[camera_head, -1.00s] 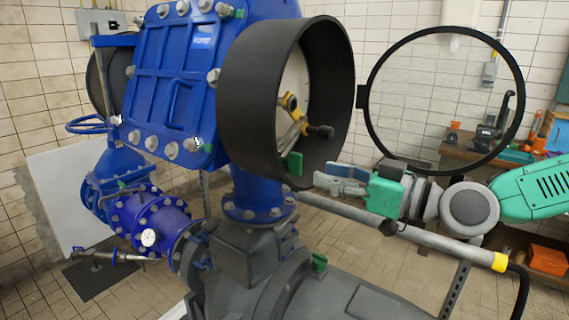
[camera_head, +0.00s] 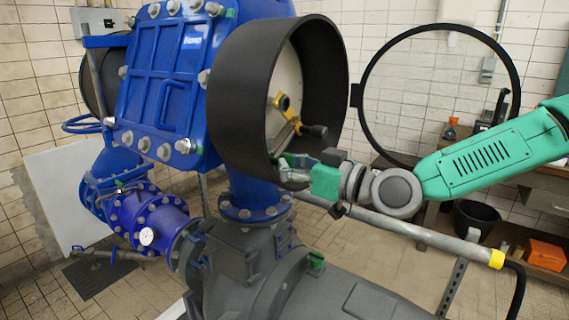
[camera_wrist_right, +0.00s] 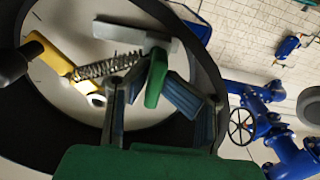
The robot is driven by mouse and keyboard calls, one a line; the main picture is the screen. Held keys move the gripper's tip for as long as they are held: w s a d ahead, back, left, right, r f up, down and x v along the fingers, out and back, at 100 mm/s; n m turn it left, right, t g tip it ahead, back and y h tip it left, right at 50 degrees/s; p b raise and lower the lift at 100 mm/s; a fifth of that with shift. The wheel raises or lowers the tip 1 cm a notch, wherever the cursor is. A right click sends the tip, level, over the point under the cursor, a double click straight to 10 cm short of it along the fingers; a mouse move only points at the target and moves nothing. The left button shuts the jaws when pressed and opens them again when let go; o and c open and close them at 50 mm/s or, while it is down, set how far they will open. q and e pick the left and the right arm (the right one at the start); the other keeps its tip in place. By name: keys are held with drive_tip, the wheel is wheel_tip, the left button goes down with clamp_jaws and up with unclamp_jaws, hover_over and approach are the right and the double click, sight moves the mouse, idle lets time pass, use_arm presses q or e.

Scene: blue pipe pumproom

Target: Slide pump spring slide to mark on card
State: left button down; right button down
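The pump spring slide sits inside the round black housing. In the right wrist view I see its coil spring (camera_wrist_right: 108,66), yellow bracket (camera_wrist_right: 52,58) and grey slide block (camera_wrist_right: 135,34) with a green handle (camera_wrist_right: 156,78). The yellow bracket also shows in the head view (camera_head: 283,103). Behind is a pale round card (camera_wrist_right: 75,100) with small dark ticks at its edge. My right gripper (camera_head: 300,166) reaches into the housing's lower opening. In the wrist view its two fingers (camera_wrist_right: 152,100) are apart, one on either side of the green handle; contact is unclear. My left gripper is not in view.
The black housing rim (camera_head: 230,110) surrounds the mechanism closely. Its hinged ring cover (camera_head: 517,85) stands open to the right. A grey pipe (camera_head: 400,232) runs below my right arm. The blue pump body (camera_head: 160,90) is to the left. A workbench stands behind at right.

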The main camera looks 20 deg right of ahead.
drive_tip(key=shift+w+d+f, duration=0.1)
drive_tip(key=shift+d+f, duration=0.1)
drive_tip(key=shift+d, duration=0.15)
drive_tip(key=shift+w+d, duration=0.1)
drive_tip(key=shift+d, duration=0.05)
drive_tip(key=shift+w+d+b, duration=0.65)
drive_tip(key=shift+d+b, duration=0.2)
drive_tip(key=shift+d, duration=0.15)
drive_tip(key=c, duration=1.7)
unclamp_jaws()
drive_tip(key=shift+o, duration=0.5)
drive_tip(key=shift+d, duration=0.25)
drive_tip(key=shift+d, duration=0.1)
drive_tip(key=shift+s, duration=0.15)
